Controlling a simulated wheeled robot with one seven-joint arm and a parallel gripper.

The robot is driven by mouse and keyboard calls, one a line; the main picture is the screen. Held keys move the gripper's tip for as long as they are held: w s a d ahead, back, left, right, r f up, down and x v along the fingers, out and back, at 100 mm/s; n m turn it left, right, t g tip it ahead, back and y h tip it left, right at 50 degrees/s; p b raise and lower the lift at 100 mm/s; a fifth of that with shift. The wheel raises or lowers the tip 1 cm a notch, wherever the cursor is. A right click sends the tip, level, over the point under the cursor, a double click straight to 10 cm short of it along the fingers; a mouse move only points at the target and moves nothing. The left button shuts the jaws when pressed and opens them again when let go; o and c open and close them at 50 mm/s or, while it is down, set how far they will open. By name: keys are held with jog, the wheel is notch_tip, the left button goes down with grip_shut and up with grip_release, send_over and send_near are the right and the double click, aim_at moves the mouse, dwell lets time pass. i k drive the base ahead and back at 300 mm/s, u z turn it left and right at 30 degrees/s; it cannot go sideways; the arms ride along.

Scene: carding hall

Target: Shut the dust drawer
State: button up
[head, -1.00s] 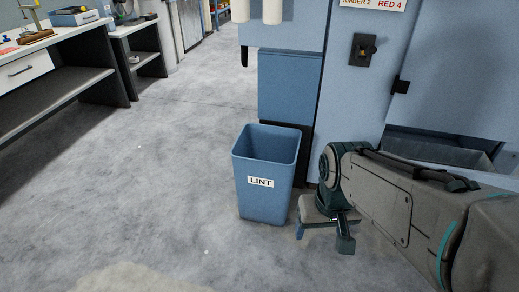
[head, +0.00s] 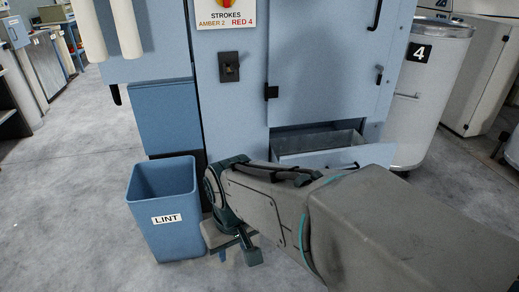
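The dust drawer (head: 350,156) is in the head view, low in the blue machine and right of its middle. It is pulled partly out, and its grey inside (head: 315,142) shows behind the pale front. My arm crosses in front of the drawer and hides its lower part and part of its front. My gripper (head: 238,256) hangs low to the left of the drawer, apart from it and just right of the lint bin. Its two fingers look spread, with nothing seen between them.
The blue lint bin (head: 165,222) stands on the floor close left of my gripper. A white drum marked 4 (head: 425,90) stands right of the drawer. A black door handle (head: 378,78) sits above the drawer. The floor at the left is clear.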

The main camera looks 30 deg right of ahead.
aim_at(348, 149)
jog(key=z, duration=1.55)
jog(key=k, duration=0.65)
jog(key=u, duration=0.7)
jog(key=i, duration=1.5)
jog(key=z, duration=0.9)
